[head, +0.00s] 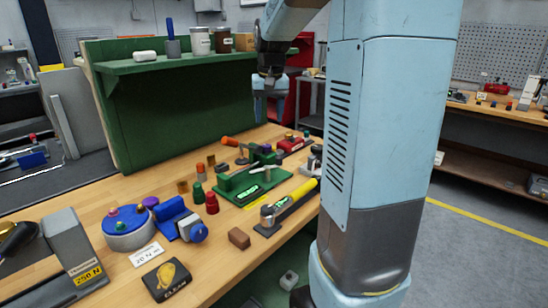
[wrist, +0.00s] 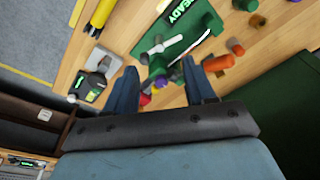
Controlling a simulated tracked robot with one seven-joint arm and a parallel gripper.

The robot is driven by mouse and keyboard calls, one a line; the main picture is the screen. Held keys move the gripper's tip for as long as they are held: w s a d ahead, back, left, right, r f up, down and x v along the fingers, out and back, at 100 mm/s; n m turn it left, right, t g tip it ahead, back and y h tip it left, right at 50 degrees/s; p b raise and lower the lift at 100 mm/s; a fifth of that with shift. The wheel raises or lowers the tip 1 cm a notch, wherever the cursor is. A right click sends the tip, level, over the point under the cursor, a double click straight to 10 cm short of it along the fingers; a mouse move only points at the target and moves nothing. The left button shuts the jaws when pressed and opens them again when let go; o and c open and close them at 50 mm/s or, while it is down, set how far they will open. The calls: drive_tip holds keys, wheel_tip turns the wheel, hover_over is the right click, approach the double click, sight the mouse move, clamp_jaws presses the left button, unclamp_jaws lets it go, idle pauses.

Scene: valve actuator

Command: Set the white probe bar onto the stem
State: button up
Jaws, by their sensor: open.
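The white probe bar (head: 257,170) is a small thin white piece at the green fixture (head: 282,176) on the wooden bench. In the wrist view the white probe bar (wrist: 166,46) shows beyond my fingertips, over the green fixture (wrist: 208,20) with its READY label. I cannot clearly tell the stem apart from the fixture's small parts. My gripper (head: 268,108) hangs above the far part of the bench, high over the tools and apart from the bar. In the wrist view my gripper (wrist: 160,68) has its two blue fingers spread with nothing held between them.
A yellow-handled torque tool (head: 292,203) lies in front of the fixture. Red and green caps (head: 211,202), a blue vise (head: 180,218) and a brown block (head: 239,238) stand to the left. A green shelf panel (head: 185,110) rises behind the bench.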

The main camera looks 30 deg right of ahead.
drive_tip(key=m+g, duration=0.1)
drive_tip(key=g, duration=0.1)
approach(279, 156)
wheel_tip(279, 156, down, 10)
drive_tip(key=shift+s+d+f, duration=0.1)
drive_tip(key=shift+f, duration=0.05)
idle(0.3)
drive_tip(key=shift+c, duration=0.5)
clamp_jaws()
